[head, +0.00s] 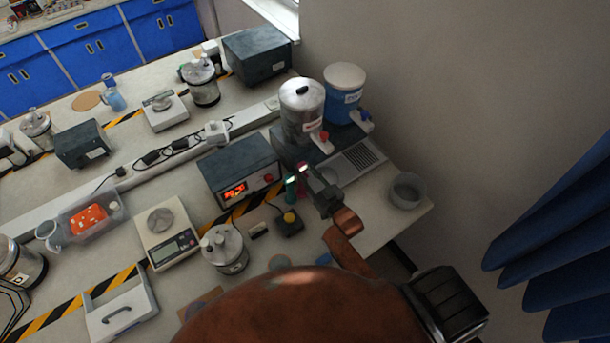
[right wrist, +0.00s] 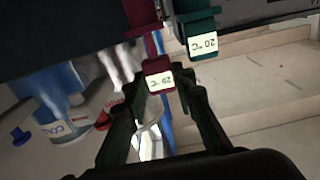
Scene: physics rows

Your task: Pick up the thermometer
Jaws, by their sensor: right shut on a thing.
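A dark red thermometer (right wrist: 159,72) with a pale label that seems to read 20 °C is between the fingertips of my right gripper (right wrist: 160,90) in the right wrist view. The gripper is shut on it. A teal thermometer-like piece (right wrist: 202,43) with a similar label is right beside it, outside the fingers. In the head view my right gripper (head: 308,176) reaches to the front of a dark box with a red display; the red and teal pieces show small at its tips. The lower part of the red piece is hard to make out. My left gripper is not in view.
The dark display box (head: 239,171) stands left of the gripper. A silver dispenser (head: 302,110) and a blue dispenser (head: 344,92) stand behind it. A grey bowl (head: 407,190) is near the right table edge. A balance (head: 168,232) and a metal pot (head: 224,250) are to the left.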

